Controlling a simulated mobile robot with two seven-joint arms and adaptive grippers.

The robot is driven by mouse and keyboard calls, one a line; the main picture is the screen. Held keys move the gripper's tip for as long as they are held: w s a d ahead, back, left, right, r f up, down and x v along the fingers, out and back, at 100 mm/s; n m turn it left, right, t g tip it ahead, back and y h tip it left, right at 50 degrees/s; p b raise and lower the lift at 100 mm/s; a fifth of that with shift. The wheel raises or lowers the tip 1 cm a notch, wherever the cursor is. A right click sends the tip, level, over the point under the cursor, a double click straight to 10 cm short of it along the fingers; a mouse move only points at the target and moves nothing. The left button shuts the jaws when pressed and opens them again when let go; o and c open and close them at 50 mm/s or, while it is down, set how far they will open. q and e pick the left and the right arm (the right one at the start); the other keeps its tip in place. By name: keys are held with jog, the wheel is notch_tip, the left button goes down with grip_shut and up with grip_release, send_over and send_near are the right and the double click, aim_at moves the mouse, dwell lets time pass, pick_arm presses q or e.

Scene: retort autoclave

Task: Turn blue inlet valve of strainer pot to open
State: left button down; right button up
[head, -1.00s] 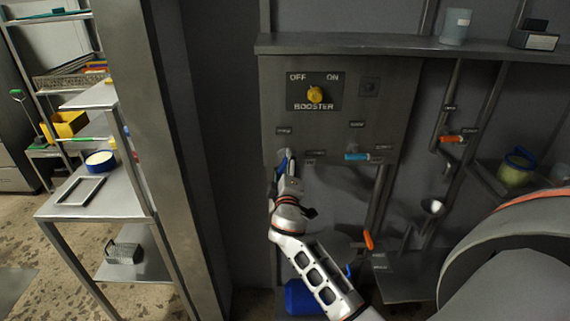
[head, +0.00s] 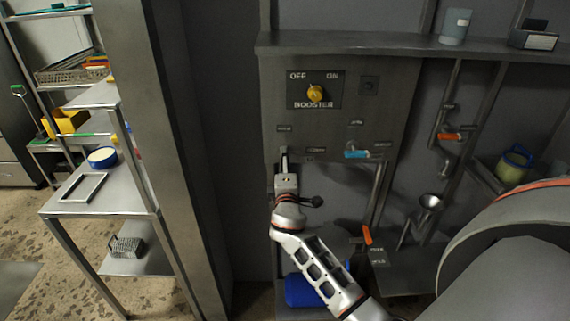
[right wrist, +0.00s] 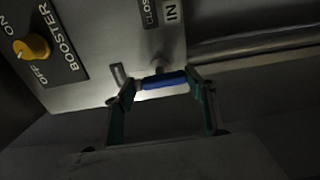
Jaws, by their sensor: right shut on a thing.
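In the head view my right gripper (head: 284,160) is raised to the lower left edge of the panel (head: 385,112), and the handle is hidden there. My left gripper is not in view.
A shelf (head: 420,46) runs above; a post (head: 165,130) stands at left.

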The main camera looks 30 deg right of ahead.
jog(key=o, duration=1.1)
jog(key=v, duration=1.2)
